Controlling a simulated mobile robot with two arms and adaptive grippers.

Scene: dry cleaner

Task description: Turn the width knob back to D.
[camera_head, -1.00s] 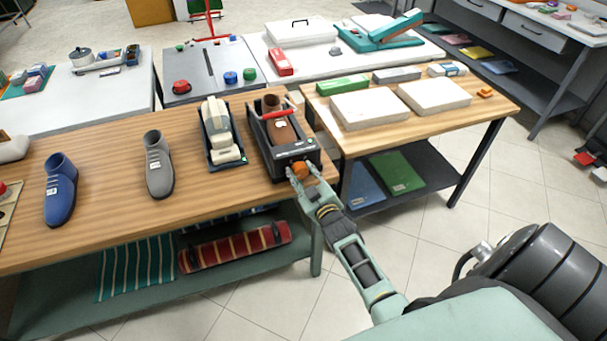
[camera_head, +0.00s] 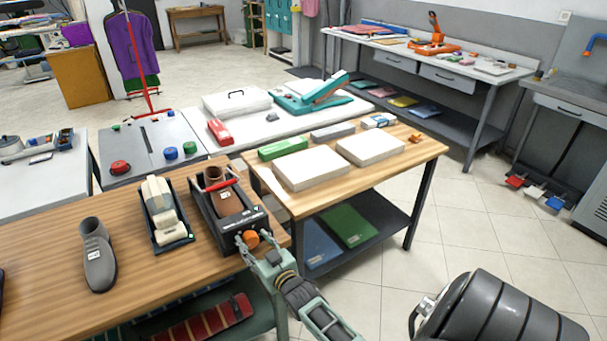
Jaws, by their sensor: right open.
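The shoe stretcher (camera_head: 226,211) is a dark box machine with a brown shoe (camera_head: 229,200) in it and a red handle (camera_head: 217,184) across the top. It stands at the right end of the wooden bench. An orange knob (camera_head: 251,238) is on its front end, facing me. My right gripper (camera_head: 256,242) is open at this knob, with its fingers at the knob's sides; I cannot tell if they touch it. The knob's markings are too small to read. My left gripper is not in view.
A second stretcher with a cream form (camera_head: 163,211) stands to the left, with a grey shoe (camera_head: 98,256) beyond it. The wooden table (camera_head: 404,168) at right carries white boxes (camera_head: 310,167) and a green box (camera_head: 283,148).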

